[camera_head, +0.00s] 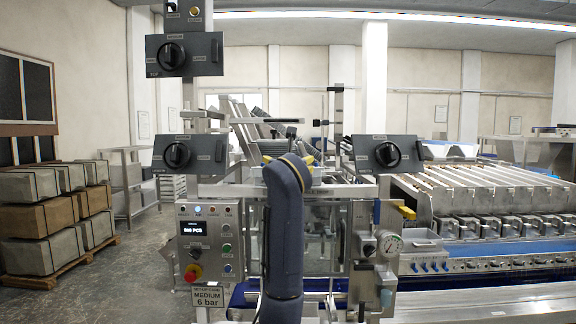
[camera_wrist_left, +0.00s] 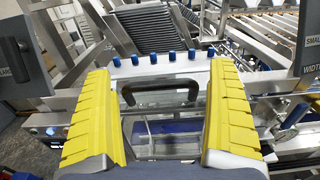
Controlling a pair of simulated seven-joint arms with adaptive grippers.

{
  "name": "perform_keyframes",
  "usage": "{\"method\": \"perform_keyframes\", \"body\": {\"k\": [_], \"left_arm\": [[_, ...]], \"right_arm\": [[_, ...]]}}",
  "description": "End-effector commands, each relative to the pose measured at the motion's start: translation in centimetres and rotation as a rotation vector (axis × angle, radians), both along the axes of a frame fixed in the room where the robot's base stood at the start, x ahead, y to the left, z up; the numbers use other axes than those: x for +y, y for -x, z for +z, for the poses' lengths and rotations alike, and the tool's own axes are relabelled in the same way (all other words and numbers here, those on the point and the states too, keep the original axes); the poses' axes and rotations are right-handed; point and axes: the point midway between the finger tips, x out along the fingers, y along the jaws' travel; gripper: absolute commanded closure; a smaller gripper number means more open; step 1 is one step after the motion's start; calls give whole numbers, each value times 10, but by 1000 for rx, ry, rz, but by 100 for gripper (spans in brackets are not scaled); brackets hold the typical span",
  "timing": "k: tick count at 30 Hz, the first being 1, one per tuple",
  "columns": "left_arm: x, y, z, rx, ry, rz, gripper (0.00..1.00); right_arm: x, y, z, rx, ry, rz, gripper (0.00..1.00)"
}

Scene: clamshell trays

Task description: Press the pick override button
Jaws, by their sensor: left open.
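The control panel (camera_head: 211,240) stands left of centre in the head view, with a lit display (camera_head: 194,228), a column of small buttons (camera_head: 227,229) at its right and a red emergency stop (camera_head: 193,272) on yellow. The button labels are too small to read, so I cannot tell which is the pick override button. My left gripper (camera_wrist_left: 160,75) is open and empty in the left wrist view, its two yellow fingers wide apart in front of a clear guard with a black handle (camera_wrist_left: 160,92). In the head view my arm mostly hides it. My right gripper is not in view.
Dark dial plates (camera_head: 191,154) (camera_head: 388,154) flank the machine, and another dial plate (camera_head: 184,55) is above. A pressure gauge (camera_head: 391,245) is at right. A conveyor (camera_head: 490,225) runs right. Stacked boxes (camera_head: 40,225) stand far left. Blue knobs (camera_wrist_left: 153,58) line the guard's top.

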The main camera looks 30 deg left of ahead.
Motion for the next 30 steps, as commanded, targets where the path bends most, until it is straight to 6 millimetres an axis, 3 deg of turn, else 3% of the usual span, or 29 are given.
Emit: {"method": "perform_keyframes", "body": {"k": [8,19,30], "left_arm": [[0,0,0,0,0,0,9],[0,-1,0,0,0,-1,51],[2,-4,10,110,69,0,52]], "right_arm": [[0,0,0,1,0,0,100],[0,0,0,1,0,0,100],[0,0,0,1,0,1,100]]}}
